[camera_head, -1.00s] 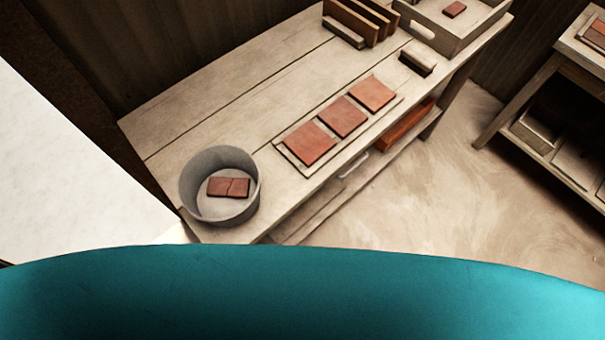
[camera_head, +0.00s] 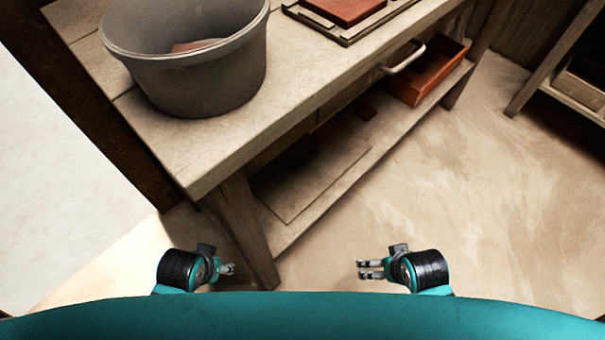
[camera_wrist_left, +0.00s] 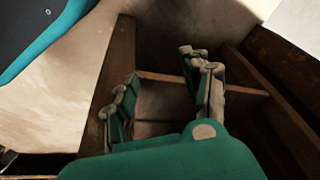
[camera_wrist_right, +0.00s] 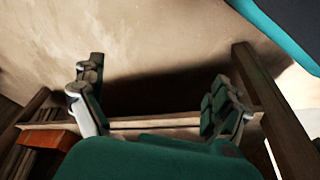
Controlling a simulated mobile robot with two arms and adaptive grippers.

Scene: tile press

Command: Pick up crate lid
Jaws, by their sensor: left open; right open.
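No crate lid can be made out for certain. A flat board (camera_head: 318,178) lies on the bench's lower shelf in shadow, and I cannot tell if it is the lid. My left gripper (camera_head: 231,268) is open and empty beside the bench's near leg. In the left wrist view its spread fingers (camera_wrist_left: 155,85) face the bench's underside. My right gripper (camera_head: 362,268) is open and empty over the bare floor, to the right of that leg. Its fingers also show apart in the right wrist view (camera_wrist_right: 155,85).
The wooden bench (camera_head: 215,150) carries a grey tub (camera_head: 195,80) at its near corner and a tile (camera_head: 345,8) on a board behind. An orange-red open box (camera_head: 425,85) is on the lower shelf. Another shelf unit (camera_head: 575,85) stands right. The floor between is clear.

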